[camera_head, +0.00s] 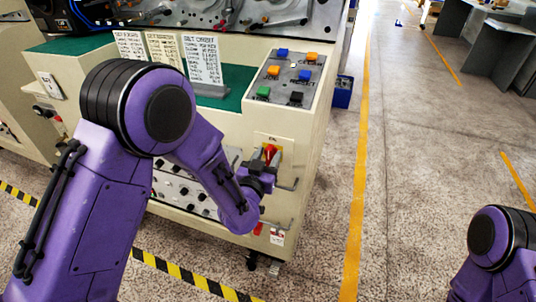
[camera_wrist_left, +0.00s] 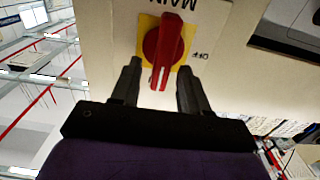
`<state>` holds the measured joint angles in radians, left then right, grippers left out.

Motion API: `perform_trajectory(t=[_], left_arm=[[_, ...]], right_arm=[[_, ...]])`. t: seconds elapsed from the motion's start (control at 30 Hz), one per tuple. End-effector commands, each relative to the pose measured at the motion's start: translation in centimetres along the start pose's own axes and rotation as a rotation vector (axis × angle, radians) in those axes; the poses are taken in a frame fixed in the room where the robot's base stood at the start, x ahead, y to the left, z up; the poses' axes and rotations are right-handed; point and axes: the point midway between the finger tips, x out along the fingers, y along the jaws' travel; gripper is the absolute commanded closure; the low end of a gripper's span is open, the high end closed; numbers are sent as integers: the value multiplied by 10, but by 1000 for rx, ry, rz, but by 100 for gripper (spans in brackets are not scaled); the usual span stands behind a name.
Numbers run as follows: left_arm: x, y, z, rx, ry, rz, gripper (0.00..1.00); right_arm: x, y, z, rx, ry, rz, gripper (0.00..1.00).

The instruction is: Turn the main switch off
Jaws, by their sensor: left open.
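The main switch is a red rotary knob (camera_head: 270,152) on a yellow plate, on the cream front panel of the machine. In the left wrist view the red knob (camera_wrist_left: 164,45) stands roughly upright, with an upside-down "MAIN" label above it and an "OFF" mark (camera_wrist_left: 199,54) to its right. My left gripper (camera_head: 265,171) is at the switch; in the wrist view its fingers (camera_wrist_left: 160,68) are open, one on each side of the knob's near end. I see gaps on both sides. Only part of my right arm shows at the lower right; its gripper is out of view.
Above the switch is a sloped panel of coloured buttons (camera_head: 288,78). Metal handles (camera_head: 285,186) stick out from the cabinet near my left gripper. Printed cards (camera_head: 203,58) stand on the green ledge.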

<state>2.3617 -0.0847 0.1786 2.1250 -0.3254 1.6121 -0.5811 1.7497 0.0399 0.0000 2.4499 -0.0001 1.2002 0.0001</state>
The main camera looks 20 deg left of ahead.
Motion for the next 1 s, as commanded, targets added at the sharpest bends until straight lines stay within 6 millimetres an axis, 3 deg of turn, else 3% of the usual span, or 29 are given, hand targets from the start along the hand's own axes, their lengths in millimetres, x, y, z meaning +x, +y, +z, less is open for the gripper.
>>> perform_trajectory(t=[0.27,0.4,0.43,0.77,1.0], left_arm=[[3,0,1,1,-2,0,55],[3,0,0,1,-1,0,98],[3,0,0,1,-1,0,100],[3,0,1,-27,-1,0,100],[3,-3,1,-152,-2,0,100]], right_arm=[[0,0,0,0,0,0,100],[0,0,0,0,0,0,100],[0,0,0,0,0,0,100],[0,0,0,0,0,0,100],[2,0,1,0,0,0,100]])
